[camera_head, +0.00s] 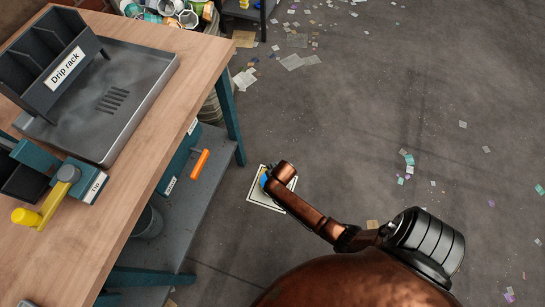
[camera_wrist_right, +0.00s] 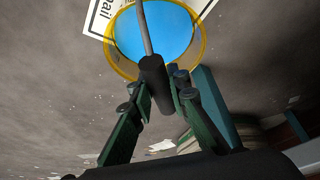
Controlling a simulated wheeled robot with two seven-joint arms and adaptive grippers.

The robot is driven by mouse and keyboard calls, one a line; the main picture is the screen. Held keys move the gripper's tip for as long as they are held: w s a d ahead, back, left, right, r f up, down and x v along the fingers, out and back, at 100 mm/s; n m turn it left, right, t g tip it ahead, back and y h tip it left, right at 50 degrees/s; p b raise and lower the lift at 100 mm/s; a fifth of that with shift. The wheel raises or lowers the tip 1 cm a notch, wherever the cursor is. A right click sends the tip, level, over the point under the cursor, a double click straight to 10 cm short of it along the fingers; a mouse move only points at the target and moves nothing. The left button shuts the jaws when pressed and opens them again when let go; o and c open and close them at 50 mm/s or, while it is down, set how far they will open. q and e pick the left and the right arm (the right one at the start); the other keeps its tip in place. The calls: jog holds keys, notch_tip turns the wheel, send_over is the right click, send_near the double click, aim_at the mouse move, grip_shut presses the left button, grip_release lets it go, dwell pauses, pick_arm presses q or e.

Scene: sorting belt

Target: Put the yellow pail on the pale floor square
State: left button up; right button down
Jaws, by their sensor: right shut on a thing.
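The yellow pail shows in the right wrist view (camera_wrist_right: 204,42) as a yellow rim around a bright blue inside. In the head view only a small blue and yellow part of the pail (camera_head: 264,181) shows beside my arm. The pale floor square (camera_head: 259,203) lies under it; its labelled edge shows in the wrist view (camera_wrist_right: 99,18). I cannot tell whether the pail touches the floor. My right gripper (camera_wrist_right: 158,85) is shut on the dark grip of the pail's handle. In the head view my arm hides this gripper. My left gripper is in neither view.
The wooden workbench (camera_head: 165,130) with a drip rack (camera_head: 55,60) and grey tray (camera_head: 150,88) stands at left. Its lower shelf (camera_head: 205,190) and teal leg (camera_head: 231,120) are close to the square. Paper scraps litter the otherwise open floor at right.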

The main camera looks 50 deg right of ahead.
jog(key=c, duration=1.8)
grip_release()
